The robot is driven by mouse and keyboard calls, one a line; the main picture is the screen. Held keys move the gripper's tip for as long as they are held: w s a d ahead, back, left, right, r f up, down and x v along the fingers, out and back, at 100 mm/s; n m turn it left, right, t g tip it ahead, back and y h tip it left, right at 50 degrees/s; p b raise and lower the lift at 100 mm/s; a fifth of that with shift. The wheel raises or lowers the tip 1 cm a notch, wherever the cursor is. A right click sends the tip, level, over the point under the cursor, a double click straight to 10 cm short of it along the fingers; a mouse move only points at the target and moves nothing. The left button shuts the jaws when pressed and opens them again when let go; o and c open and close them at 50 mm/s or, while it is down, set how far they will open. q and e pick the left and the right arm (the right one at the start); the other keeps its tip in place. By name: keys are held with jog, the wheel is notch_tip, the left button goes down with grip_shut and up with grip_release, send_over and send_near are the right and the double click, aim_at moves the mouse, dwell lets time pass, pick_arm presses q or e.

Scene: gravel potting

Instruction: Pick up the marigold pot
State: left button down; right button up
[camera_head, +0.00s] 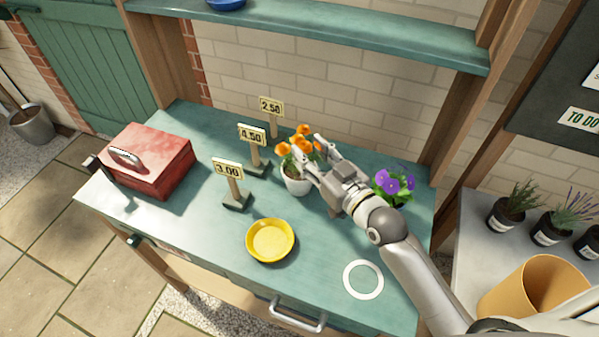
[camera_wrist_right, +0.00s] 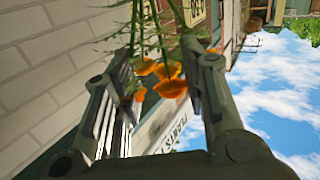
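The marigold pot (camera_head: 298,184) is a white pot with orange flowers (camera_head: 284,148), upright on the green bench in the head view. My right gripper (camera_head: 307,157) is at the flowers, above and to the right of the pot, and hides part of the plant. In the right wrist view the two fingers (camera_wrist_right: 163,88) are spread apart, with orange blooms (camera_wrist_right: 170,86) and thin stems showing between them. The pot itself does not show in that view. My left gripper is not in view.
Price signs (camera_head: 228,170) stand left of the pot. A purple-flowered plant (camera_head: 395,184) is close to my right wrist. A yellow dish (camera_head: 270,241) and a white ring (camera_head: 363,279) lie in front. A red toolbox (camera_head: 152,160) sits at the left.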

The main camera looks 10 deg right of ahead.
aim_at(301, 146)
jog(key=p+x, duration=0.1)
jog(key=x, duration=0.3)
jog(key=shift+w+a, duration=0.1)
jog(key=shift+a, duration=0.1)
jog(key=shift+f, duration=0.1)
grip_shut()
